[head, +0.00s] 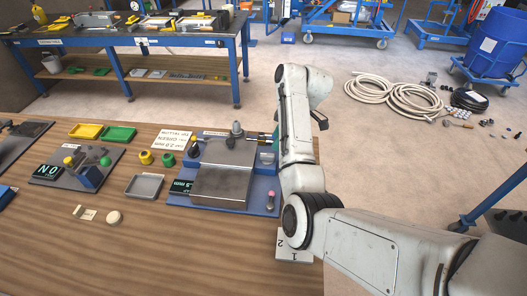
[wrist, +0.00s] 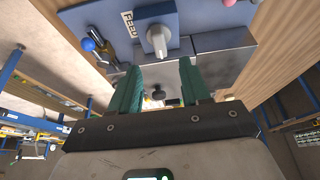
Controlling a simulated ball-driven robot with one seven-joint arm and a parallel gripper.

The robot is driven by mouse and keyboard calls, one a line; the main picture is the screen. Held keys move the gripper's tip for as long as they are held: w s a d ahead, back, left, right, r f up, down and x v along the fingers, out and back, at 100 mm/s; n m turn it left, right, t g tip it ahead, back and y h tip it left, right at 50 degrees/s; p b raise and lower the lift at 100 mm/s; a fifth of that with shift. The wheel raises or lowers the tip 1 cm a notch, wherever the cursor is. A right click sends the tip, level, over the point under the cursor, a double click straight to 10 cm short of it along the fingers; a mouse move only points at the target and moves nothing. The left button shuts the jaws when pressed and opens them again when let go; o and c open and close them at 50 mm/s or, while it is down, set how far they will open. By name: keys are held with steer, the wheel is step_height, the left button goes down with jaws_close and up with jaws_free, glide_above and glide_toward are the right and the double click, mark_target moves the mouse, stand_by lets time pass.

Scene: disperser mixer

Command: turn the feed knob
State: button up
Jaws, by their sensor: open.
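The feed knob (wrist: 157,41) is a pale grey-white knob on a blue panel (wrist: 194,18) in the wrist view, beside a label reading FEED (wrist: 129,24). My gripper (wrist: 160,66) has two teal fingers, spread apart and empty. The knob appears just beyond the fingertips, near the middle of the gap between them, with no visible contact. In the head view the mixer with its grey metal block (head: 222,172) sits on a blue base (head: 238,208). My arm stands at its right side and hides most of my gripper; I cannot make out the feed knob there.
On the wooden table are a grey tray (head: 144,187), yellow (head: 87,131) and green (head: 119,134) trays, and a small device (head: 77,170). The front of the table is mostly clear.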

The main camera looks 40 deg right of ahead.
mark_target(268, 154)
steer(key=p+x, duration=0.1)
steer(key=x, duration=0.7)
steer(key=shift+f, duration=0.1)
steer(key=shift+c, duration=0.4)
steer(key=c, duration=0.6)
